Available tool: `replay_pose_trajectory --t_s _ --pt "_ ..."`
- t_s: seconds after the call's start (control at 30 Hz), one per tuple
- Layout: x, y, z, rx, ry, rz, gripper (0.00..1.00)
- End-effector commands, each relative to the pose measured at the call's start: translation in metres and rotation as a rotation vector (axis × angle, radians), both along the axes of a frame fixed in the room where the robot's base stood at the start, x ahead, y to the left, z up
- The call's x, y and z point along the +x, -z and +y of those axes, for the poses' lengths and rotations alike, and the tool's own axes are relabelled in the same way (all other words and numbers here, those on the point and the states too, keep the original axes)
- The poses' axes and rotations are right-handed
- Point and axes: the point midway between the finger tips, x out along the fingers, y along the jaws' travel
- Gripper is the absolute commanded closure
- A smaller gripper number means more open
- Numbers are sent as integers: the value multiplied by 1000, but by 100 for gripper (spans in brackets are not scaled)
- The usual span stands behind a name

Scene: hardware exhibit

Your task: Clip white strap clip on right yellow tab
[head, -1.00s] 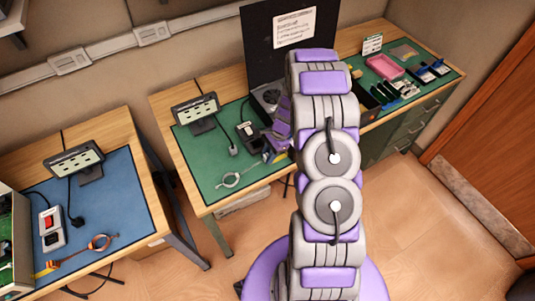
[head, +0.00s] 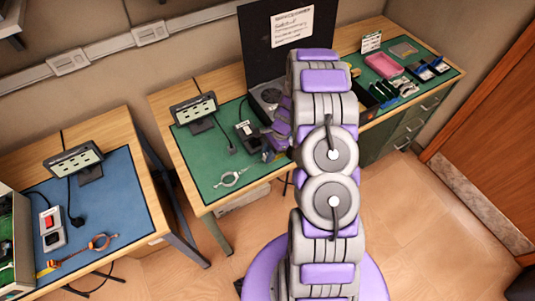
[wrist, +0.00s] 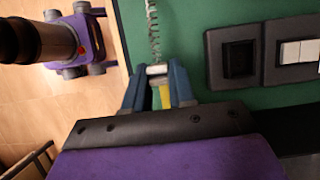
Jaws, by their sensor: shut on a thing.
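In the wrist view, my gripper (wrist: 158,80) is shut on the small white strap clip (wrist: 157,70) at its fingertips. A coiled cord (wrist: 153,32) runs up from the clip. A yellow tab (wrist: 165,97) shows between the fingers, just below the clip; I cannot tell whether the clip is on it or only in front of it. In the head view, my gripper (head: 270,155) is low over the green mat (head: 205,160), partly hidden by my arm. The strap's white loop (head: 230,179) lies on that mat, left of the gripper.
A display stand (head: 195,110) is at the mat's back.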

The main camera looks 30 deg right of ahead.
Motion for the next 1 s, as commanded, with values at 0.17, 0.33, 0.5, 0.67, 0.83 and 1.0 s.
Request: replay_pose_trajectory --t_s 0.17,0.33,0.5,0.67,0.83,1.0 --pt "0 -1 -2 -1 0 0 93" --pt "0 -1 -5 -1 0 0 93" --pt "0 -1 -9 0 0 1 93" --pt "0 -1 -11 0 0 0 93" --pt "0 0 -11 -1 0 0 93" --pt "0 0 -11 -1 -1 0 93"
